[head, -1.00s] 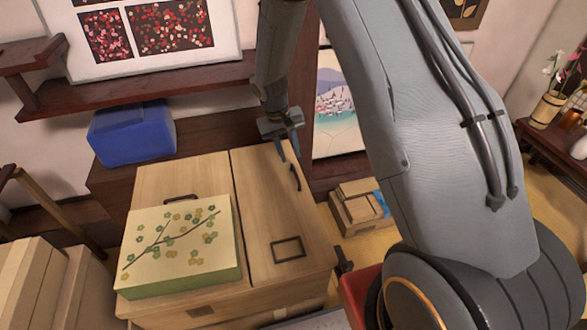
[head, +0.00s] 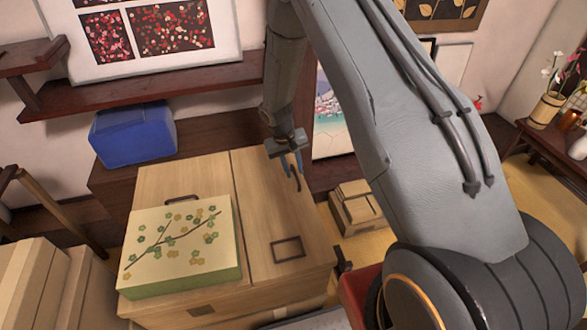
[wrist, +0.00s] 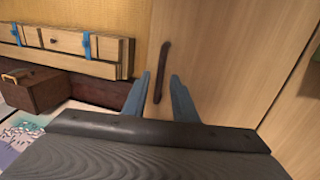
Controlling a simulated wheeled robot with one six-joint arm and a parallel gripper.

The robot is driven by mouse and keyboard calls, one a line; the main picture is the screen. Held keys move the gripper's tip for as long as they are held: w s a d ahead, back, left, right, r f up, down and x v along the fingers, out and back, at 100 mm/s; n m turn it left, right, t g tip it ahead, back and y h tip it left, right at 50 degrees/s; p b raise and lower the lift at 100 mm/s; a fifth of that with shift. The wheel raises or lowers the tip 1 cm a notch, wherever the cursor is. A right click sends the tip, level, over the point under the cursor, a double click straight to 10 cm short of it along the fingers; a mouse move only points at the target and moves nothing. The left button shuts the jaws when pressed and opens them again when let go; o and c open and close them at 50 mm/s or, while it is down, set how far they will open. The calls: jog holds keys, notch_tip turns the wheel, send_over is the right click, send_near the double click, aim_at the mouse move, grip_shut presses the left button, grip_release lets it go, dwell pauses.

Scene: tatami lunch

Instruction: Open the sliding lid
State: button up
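The light wooden chest has a sliding lid (head: 265,215) on its right half, with a dark bar handle (head: 297,183) near the right edge and a dark square frame (head: 288,249) near the front. My gripper (head: 291,166) is over the handle's far end. In the wrist view, the two blue fingers of my gripper (wrist: 160,92) are apart, with the dark handle (wrist: 162,68) lying between them and beyond their tips. I cannot tell whether either finger touches it. The lid (wrist: 215,60) looks shut against the left panel.
A green floral box (head: 180,245) sits on the chest's left half. A blue box (head: 133,133) stands behind left. Wooden boxes (head: 357,207) lie on the floor to the right. A dark shelf (head: 150,97) runs along the wall behind.

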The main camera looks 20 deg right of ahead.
grip_shut()
jog(key=d+b, duration=0.1)
jog(key=d, duration=1.9)
jog(key=shift+d+b, duration=0.25)
jog(key=shift+b, duration=0.15)
jog(key=shift+o, duration=0.9)
grip_release()
